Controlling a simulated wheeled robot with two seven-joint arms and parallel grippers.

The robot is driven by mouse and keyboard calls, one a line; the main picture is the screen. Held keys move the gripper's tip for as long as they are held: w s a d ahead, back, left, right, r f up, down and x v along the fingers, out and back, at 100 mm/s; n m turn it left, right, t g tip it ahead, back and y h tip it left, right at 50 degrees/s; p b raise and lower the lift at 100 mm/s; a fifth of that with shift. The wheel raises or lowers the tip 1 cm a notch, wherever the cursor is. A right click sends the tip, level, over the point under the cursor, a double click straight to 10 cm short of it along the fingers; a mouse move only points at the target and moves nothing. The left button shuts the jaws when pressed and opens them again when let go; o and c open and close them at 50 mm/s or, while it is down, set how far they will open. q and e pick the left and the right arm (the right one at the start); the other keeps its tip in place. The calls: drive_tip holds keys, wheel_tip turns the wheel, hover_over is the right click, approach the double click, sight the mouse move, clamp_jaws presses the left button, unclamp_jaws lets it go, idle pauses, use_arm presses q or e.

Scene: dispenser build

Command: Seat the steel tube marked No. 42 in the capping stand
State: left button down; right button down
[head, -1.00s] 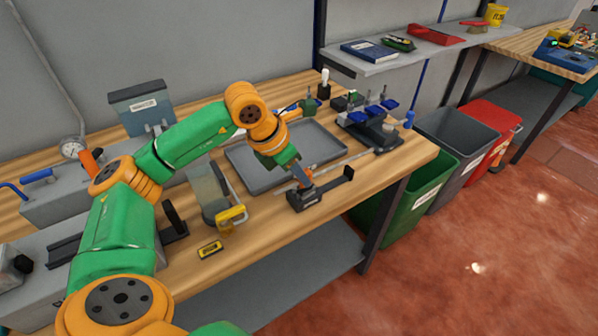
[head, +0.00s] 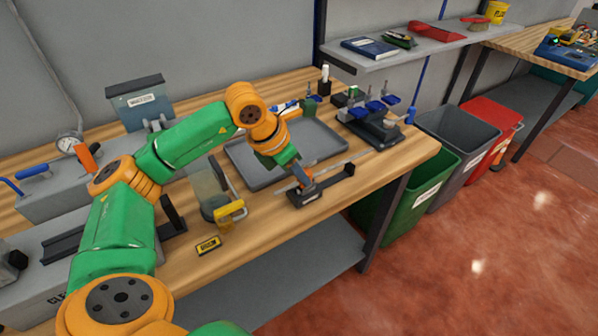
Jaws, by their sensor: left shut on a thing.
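A long thin steel tube (head: 342,164) runs diagonally along the front of the grey tray in the head view; no marking can be read on it. My left gripper (head: 303,190) points down at the tube's left part and is shut, with the tube passing at its fingers. The fingertips are small and partly hidden. My right gripper is out of view.
The grey tray (head: 322,141) lies behind the gripper. A fixture with blue-handled clamps (head: 376,125) stands at the back right. A clear-plated piece with a yellow handle (head: 229,212) and a yellow label (head: 208,245) are left of the gripper. The bench's front right is bare.

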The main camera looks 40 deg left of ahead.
use_arm(q)
drive_tip(key=shift+f+b, duration=0.5)
drive_tip(key=shift+f, duration=0.05)
drive_tip(key=shift+c, duration=1.5)
unclamp_jaws()
drive_tip(key=shift+r, duration=0.1)
wheel_tip(320, 180, up, 7)
drive_tip(key=p, duration=0.6)
